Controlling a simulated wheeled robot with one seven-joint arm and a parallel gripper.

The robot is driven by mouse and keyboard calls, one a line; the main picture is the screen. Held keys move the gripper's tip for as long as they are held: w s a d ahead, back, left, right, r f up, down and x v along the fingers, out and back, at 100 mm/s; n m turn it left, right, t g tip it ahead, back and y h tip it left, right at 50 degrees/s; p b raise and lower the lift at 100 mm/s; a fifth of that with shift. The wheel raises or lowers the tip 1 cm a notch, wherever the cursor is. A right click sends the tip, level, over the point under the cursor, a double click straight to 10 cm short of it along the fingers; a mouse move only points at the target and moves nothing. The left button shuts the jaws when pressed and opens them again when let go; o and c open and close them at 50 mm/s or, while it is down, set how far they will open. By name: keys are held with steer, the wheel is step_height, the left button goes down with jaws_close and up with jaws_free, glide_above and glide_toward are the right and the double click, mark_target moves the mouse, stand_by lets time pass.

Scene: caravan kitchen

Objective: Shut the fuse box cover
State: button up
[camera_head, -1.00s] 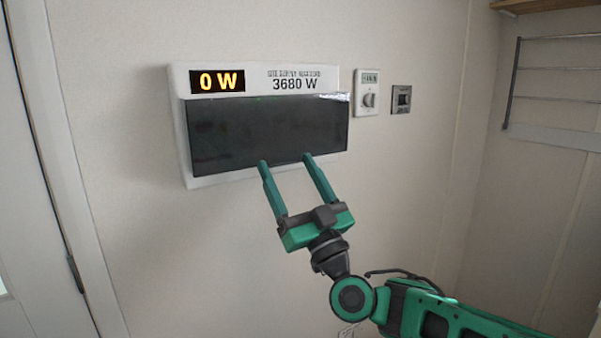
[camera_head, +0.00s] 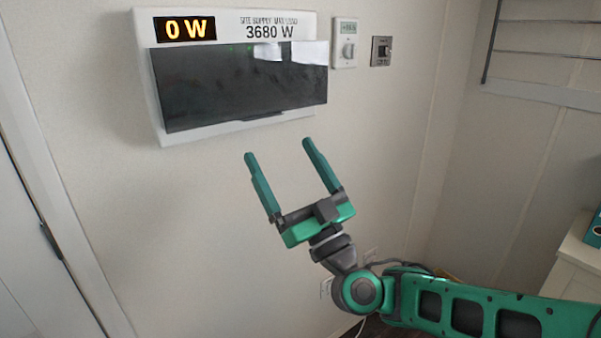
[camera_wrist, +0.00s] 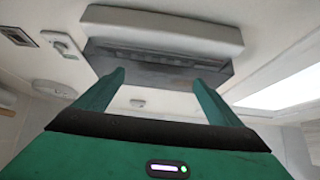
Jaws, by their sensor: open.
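The white fuse box (camera_head: 147,95) hangs on the wall at upper left in the head view. Its dark, glossy cover (camera_head: 235,85) spans most of the front and overhangs the box's right edge. The cover looks hinged along its top and stands somewhat out from the box; the exact angle is hard to tell. In the wrist view the white box (camera_wrist: 165,28) is at the top, with the grey cover (camera_wrist: 160,68) below it, beyond my fingers. My gripper (camera_head: 279,157) is open and empty, below the cover and apart from it in the head view.
A thermostat (camera_head: 345,45) and a small switch (camera_head: 382,51) are on the wall to the right of the box. A rail rack (camera_head: 545,50) is at upper right and a cabinet (camera_head: 577,256) at the right edge.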

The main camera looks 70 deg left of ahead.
steer(key=shift+v, duration=1.55)
steer(key=shift+d+r, duration=0.15)
steer(key=shift+r, duration=0.1)
